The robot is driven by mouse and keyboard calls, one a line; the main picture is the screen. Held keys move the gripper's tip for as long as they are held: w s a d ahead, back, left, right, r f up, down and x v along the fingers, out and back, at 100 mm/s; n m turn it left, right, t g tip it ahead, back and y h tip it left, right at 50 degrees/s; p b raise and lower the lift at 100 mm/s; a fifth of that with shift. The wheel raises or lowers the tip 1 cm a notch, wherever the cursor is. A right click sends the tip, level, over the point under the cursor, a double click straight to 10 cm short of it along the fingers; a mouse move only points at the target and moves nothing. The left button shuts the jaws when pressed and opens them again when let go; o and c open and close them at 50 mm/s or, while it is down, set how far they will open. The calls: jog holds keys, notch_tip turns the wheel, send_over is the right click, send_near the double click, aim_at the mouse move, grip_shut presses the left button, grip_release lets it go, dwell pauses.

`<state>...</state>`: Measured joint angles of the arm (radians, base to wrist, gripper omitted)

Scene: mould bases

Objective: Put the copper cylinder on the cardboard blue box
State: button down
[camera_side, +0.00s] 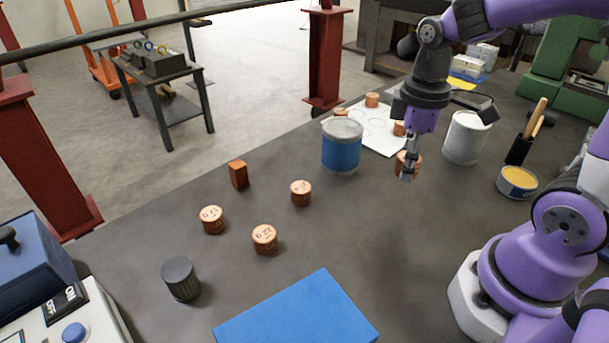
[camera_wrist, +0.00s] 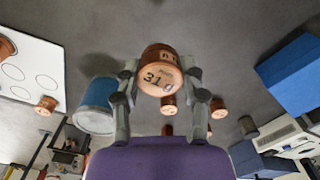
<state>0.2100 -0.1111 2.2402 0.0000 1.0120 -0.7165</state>
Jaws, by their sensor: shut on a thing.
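My gripper (camera_side: 408,172) points down behind the middle of the table and is shut on a copper cylinder (camera_side: 402,161). In the wrist view the held copper cylinder (camera_wrist: 159,76) sits between both fingers, with dark markings on its face. Whether it touches the table is hard to tell. The cardboard blue box (camera_side: 297,313) is at the bottom of the side view, cut off by the frame edge, with its visible top bare. It also shows at the right of the wrist view (camera_wrist: 290,75). My gripper is well away from the box, up and right of it.
Several other copper cylinders (camera_side: 265,239) and a copper block (camera_side: 238,174) stand on the table. A blue can (camera_side: 341,150) is left of my gripper; a white can (camera_side: 465,140) is right. A dark ribbed cylinder (camera_side: 181,279) is left of the box. Table between gripper and box is clear.

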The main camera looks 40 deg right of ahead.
jog(key=w+a+r+n, duration=0.2)
jog(key=a+n, duration=0.3)
jog(key=a, duration=0.3)
notch_tip(320, 180, up, 2)
jog(key=n, duration=1.3)
send_over(295, 334)
jog(key=shift+n, duration=0.5)
jog(key=shift+f, duration=3.8)
jog(key=shift+f, duration=0.2)
jog(key=shift+c, duration=2)
grip_release()
